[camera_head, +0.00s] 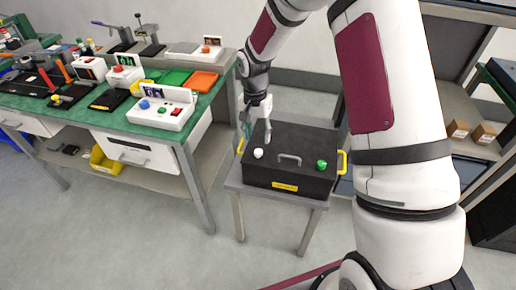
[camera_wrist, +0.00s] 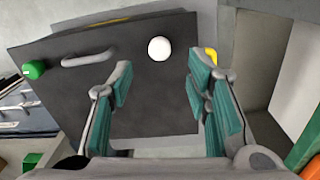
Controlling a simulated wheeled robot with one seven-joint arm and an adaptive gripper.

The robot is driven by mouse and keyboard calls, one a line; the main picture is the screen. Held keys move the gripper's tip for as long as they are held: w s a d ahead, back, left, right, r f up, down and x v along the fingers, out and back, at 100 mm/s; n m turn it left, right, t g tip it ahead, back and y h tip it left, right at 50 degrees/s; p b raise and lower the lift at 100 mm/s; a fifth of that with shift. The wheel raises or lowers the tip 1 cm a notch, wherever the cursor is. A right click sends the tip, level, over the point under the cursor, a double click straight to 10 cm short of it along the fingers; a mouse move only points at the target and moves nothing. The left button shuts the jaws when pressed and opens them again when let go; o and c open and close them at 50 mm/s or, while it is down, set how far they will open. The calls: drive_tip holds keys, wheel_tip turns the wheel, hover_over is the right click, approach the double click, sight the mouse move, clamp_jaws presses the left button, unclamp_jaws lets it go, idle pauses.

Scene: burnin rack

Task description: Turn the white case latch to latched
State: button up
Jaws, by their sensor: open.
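The black case (camera_head: 290,172) stands on a small grey table, with a grey handle (camera_head: 290,159) on its lid. The white latch (camera_head: 258,153) is a round knob on the left part of the lid; a green knob (camera_head: 321,164) is on the right part. In the wrist view the white latch (camera_wrist: 160,48) lies ahead of my gripper (camera_wrist: 157,88), between the lines of its two fingers and apart from them. My gripper is open and empty, above the left back of the case in the head view. The latch's turn angle cannot be told.
Yellow side handles (camera_head: 341,162) stick out from the case. A green-topped workbench (camera_head: 60,115) with control boxes and trays stands at the left. Shelving with small cartons (camera_head: 458,129) is at the right. The floor (camera_head: 150,240) in front is clear.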

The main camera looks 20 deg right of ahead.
sight(258, 151)
wheel_tip(258, 151, down, 7)
drive_tip(key=shift+s+d+r, duration=0.1)
idle(0.3)
clamp_jaws()
